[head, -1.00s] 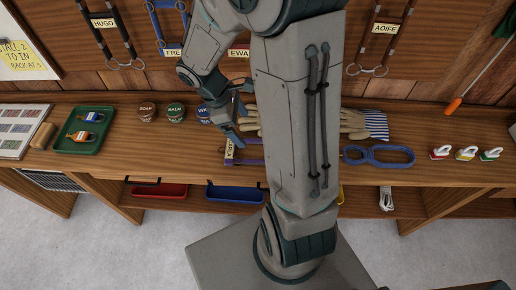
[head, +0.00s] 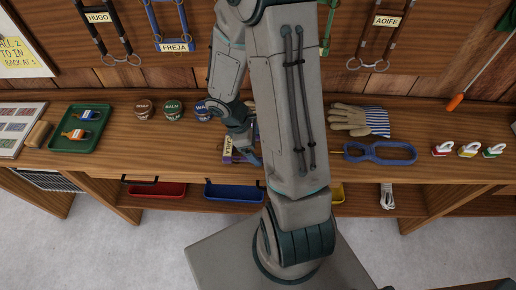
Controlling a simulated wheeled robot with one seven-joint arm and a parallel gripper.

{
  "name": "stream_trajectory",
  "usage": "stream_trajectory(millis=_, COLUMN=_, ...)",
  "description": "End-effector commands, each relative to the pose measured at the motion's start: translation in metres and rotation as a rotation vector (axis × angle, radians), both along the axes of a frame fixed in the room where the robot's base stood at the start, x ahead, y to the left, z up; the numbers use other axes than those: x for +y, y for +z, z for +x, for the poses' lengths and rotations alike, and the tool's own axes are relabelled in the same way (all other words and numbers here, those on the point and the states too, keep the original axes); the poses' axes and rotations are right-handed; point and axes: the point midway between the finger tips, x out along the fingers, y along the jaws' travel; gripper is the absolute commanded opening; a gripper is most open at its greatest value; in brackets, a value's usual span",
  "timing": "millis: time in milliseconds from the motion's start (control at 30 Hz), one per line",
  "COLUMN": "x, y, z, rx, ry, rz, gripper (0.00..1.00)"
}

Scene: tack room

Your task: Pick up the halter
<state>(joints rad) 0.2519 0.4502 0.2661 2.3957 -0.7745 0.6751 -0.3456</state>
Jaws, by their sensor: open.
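A purple strap piece with a cream name label (head: 228,147) lies on the bench, partly behind my arm and gripper; it looks like part of a halter. To the right of my arm, a blue-purple looped piece (head: 396,153) lies flat on the bench. My arm hides the space between, so I cannot tell whether the two are one halter. My gripper (head: 247,157) is open, pointing down at the label end of the purple strap, low over the bench. I cannot tell whether it touches the strap.
Small coloured items (head: 468,150) stand right. Name-tagged halters such as Freja's (head: 152,20) hang on the wall.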

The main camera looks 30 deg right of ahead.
Motion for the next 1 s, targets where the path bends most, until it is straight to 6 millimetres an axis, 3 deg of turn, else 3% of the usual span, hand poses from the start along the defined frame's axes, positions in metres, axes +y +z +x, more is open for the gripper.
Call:
stream_trajectory(millis=467, x=0.0003, y=-0.0024, z=0.0002, rx=0.000, ry=0.001, rz=0.000, gripper=0.88)
stream_trajectory(millis=500, x=0.0003, y=-0.0024, z=0.0002, rx=0.000, ry=0.001, rz=0.000, gripper=0.85)
stream_trajectory(millis=633, x=0.0003, y=-0.0018, z=0.0002, rx=0.000, ry=0.001, rz=0.000, gripper=0.49)
stream_trajectory(millis=667, x=0.0003, y=-0.0018, z=0.0002, rx=0.000, ry=0.001, rz=0.000, gripper=0.44)
stream_trajectory(millis=1000, x=0.0001, y=0.0011, z=0.0003, rx=-0.001, ry=0.000, rz=0.000, gripper=0.44)
